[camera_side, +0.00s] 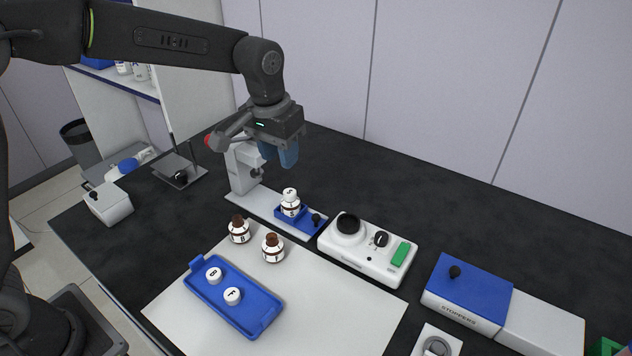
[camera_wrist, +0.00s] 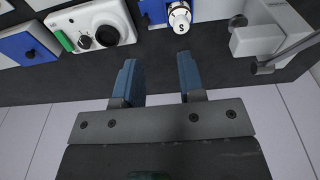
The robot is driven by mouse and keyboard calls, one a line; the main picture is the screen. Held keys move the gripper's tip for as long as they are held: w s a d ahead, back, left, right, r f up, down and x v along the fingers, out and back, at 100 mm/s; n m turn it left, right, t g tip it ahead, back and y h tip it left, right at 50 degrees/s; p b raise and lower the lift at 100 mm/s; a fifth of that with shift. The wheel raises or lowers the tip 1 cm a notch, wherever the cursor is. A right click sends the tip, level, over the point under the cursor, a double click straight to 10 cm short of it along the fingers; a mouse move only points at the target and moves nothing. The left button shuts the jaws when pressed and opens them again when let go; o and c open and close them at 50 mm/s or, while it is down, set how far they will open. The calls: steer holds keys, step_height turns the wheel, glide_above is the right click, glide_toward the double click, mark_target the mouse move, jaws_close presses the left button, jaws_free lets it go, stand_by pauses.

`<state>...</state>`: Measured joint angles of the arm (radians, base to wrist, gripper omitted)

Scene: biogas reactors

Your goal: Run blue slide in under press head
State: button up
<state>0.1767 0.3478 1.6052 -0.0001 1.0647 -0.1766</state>
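The blue slide (camera_side: 303,226) sits at the right end of the press's light base plate, out to the right of the press head. My gripper (camera_side: 280,152) hangs above and behind the plate, fingers down, apart and empty. In the wrist view the open fingers (camera_wrist: 160,72) show, with the slide (camera_wrist: 154,11) and bottle (camera_wrist: 180,17) at the top.
A white device with dials (camera_side: 367,250) stands close to the slide's right. Two brown bottles (camera_side: 239,230) (camera_side: 272,249) and a blue tray (camera_side: 235,298) with two white caps are in front. A blue-lidded stoppers box (camera_side: 467,290) is at right. The dark bench behind the plate is clear.

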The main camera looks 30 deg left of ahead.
steer(key=g, duration=0.1)
glide_above(315, 214)
step_height(315, 214, down, 9)
steer(key=shift+d, duration=0.15)
steer(key=shift+f, duration=4.4)
steer(key=shift+a, duration=0.25)
steer(key=shift+a, duration=1.85)
